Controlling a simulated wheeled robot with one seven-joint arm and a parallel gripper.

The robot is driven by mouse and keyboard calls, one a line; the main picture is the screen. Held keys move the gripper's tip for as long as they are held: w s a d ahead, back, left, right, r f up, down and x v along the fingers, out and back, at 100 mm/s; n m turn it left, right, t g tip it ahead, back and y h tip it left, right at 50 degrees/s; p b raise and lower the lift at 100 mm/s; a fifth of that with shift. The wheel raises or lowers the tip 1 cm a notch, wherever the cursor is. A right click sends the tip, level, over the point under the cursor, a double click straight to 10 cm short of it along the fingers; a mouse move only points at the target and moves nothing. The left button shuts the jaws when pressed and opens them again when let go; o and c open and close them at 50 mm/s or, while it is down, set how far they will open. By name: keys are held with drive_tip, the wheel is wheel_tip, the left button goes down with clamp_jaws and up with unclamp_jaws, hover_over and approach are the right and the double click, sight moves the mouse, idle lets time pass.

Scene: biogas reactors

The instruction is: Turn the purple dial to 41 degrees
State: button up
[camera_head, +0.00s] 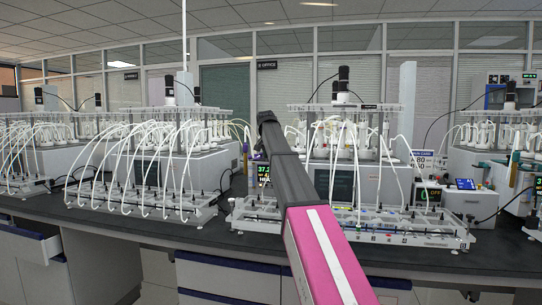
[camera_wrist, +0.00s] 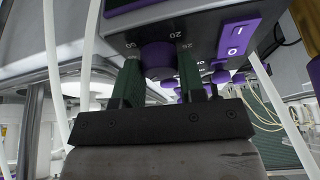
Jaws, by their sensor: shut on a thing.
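The purple dial (camera_wrist: 158,58) shows in the wrist view, on the underside-facing dark panel (camera_wrist: 195,25) of a box. White scale numbers around it include 20, 25 and one that looks like 50. My gripper (camera_wrist: 158,72) has a dark green finger on each side of the dial and is shut on it. The dial's pointer cannot be made out. In the head view my pink and dark arm reaches to the bench; the dial and my fingertips cannot be made out there. A small display (camera_head: 264,172) beside my arm reads about 37.
A purple rocker switch (camera_wrist: 236,38) marked I and O sits right of the dial. White tubes (camera_wrist: 85,60) hang close on the left. Reactor racks with white tubing (camera_head: 150,160) line the black bench (camera_head: 120,222) on both sides of my arm.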

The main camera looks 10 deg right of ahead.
idle(0.4)
drive_tip(key=o, duration=0.9)
drive_tip(key=shift+r, duration=0.1)
drive_tip(key=v, duration=1)
drive_tip(key=shift+s+a+r, duration=0.1)
drive_tip(key=shift+r, duration=0.15)
